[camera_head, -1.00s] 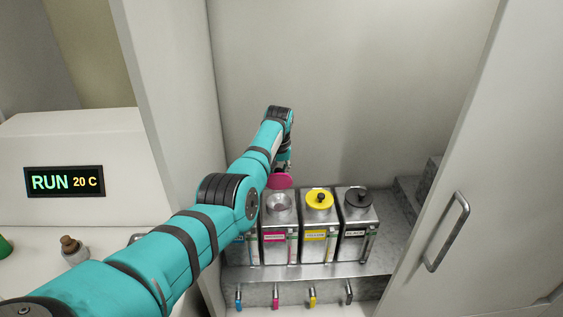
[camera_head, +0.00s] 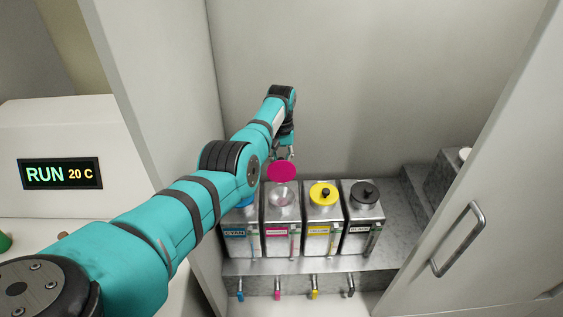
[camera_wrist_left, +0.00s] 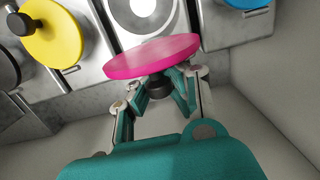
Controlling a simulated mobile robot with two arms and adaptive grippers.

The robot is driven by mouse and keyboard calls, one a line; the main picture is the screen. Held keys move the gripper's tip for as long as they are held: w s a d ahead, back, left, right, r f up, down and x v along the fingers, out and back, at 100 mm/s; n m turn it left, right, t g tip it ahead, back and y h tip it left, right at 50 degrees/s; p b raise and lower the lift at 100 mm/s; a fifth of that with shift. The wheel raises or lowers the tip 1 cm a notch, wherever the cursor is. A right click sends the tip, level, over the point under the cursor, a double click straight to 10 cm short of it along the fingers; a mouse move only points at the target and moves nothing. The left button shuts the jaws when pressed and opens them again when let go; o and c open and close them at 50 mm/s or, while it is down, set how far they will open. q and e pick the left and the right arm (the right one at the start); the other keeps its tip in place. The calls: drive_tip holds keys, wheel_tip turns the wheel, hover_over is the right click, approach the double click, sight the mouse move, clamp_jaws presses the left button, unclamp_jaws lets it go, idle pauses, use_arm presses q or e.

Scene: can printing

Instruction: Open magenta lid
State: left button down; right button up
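The magenta lid (camera_head: 282,171) is a round disc held above the magenta tank (camera_head: 281,221), apart from its uncovered round opening. In the left wrist view the lid (camera_wrist_left: 150,55) is tilted edge-on, its black knob toward my gripper. My left gripper (camera_wrist_left: 160,86) has its fingers around that knob and appears shut on it; exact finger contact is partly hidden. In the head view my left gripper (camera_head: 289,152) is small, just behind and above the lid. My right gripper is in neither view.
The cyan tank (camera_head: 240,236) stands left, partly behind my arm. The yellow tank (camera_head: 322,222) and black tank (camera_head: 361,225) stand right, lids on. Coloured taps hang below the metal shelf (camera_head: 390,262). A cabinet door with a handle (camera_head: 458,240) is at right.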

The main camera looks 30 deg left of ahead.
use_arm(q)
drive_tip(key=c, duration=1.7)
unclamp_jaws()
drive_tip(key=shift+w+a+r, duration=0.25)
drive_tip(key=shift+w+r, duration=0.05)
drive_tip(key=shift+r, duration=0.4)
drive_tip(key=o, duration=0.6)
drive_tip(key=shift+s+d, duration=0.15)
drive_tip(key=shift+s, duration=0.15)
drive_tip(key=shift+c, duration=0.2)
drive_tip(key=shift+f, duration=0.2)
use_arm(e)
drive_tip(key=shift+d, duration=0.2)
use_arm(q)
drive_tip(key=shift+w, duration=0.1)
wheel_tip(320, 180, up, 12)
drive_tip(key=shift+w+a, duration=0.2)
drive_tip(key=shift+w, duration=0.05)
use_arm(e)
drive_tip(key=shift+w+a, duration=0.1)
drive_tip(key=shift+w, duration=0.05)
